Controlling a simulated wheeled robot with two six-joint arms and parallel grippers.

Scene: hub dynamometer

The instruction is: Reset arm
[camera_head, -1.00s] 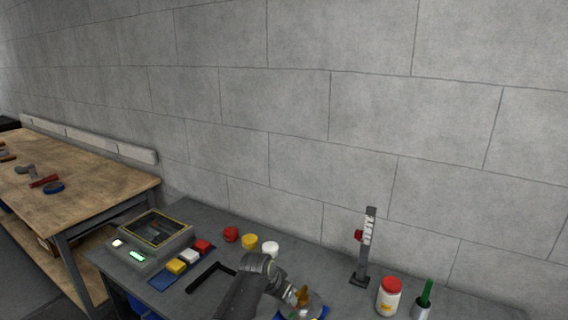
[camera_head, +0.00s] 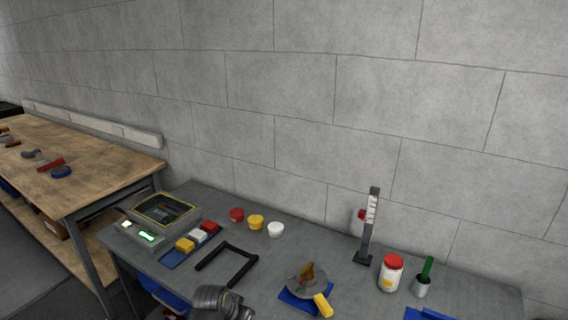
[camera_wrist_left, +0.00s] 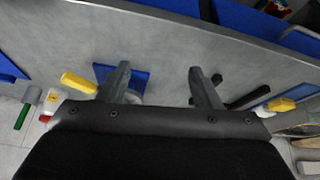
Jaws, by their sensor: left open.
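My left arm shows at the bottom of the head view, near the front edge of the grey table (camera_head: 350,285); its fingertips are not visible there. In the left wrist view my left gripper (camera_wrist_left: 163,80) has its two fingers wide apart with nothing between them. A grey round disc (camera_head: 300,281) with an orange-brown piece on top sits on a blue mat (camera_head: 292,300). My right gripper is in neither view.
A black open frame (camera_head: 228,263) lies left of the disc.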

